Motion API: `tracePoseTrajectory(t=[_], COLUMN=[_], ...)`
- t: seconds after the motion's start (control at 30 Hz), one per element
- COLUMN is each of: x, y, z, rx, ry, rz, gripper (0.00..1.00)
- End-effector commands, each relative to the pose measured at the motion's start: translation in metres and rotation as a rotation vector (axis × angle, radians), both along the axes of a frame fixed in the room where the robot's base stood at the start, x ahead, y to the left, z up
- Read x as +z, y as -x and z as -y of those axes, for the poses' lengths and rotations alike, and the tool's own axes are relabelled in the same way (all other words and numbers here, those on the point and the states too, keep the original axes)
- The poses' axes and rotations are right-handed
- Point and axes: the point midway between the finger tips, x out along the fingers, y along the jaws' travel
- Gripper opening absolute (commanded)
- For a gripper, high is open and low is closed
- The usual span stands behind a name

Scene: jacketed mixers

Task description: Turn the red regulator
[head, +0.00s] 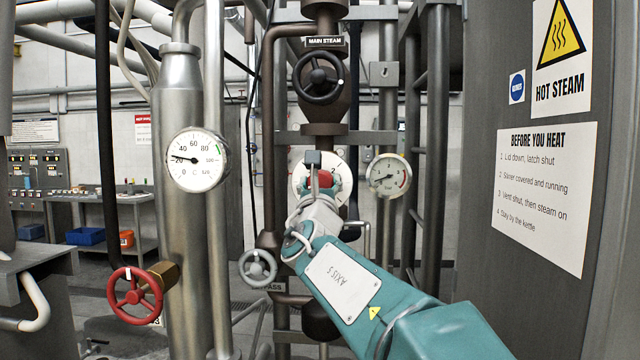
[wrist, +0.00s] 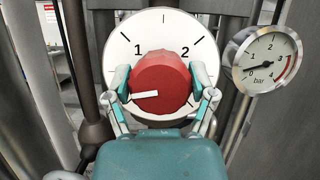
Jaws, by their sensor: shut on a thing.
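The red regulator (wrist: 160,82) is a round knob in front of a white dial plate (wrist: 120,45) marked 1 and 2. A white pointer line on the knob points left and slightly down in the wrist view. My gripper (wrist: 162,88) is shut on the knob, with one teal finger on its left side and one on its right. In the head view the knob (head: 325,179) shows only in part, because my gripper (head: 318,185) and wrist cover much of it and the dial plate.
A pressure gauge in bar (head: 389,174) sits close to the right of the dial. A black MAIN STEAM handwheel (head: 319,78) is above, a grey handwheel (head: 257,267) is lower left, and a red handwheel (head: 134,295) is far left. Vertical pipes stand close on both sides.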

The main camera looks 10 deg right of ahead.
Motion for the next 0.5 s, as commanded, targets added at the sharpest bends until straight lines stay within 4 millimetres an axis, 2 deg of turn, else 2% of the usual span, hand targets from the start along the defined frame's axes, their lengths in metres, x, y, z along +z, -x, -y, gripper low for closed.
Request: tracePoseTrajectory(t=[0.5], x=[-0.0013], y=[-0.0010], z=[-0.0014], rx=[0.003], ry=[-0.029], rz=[0.006], gripper=[0.25])
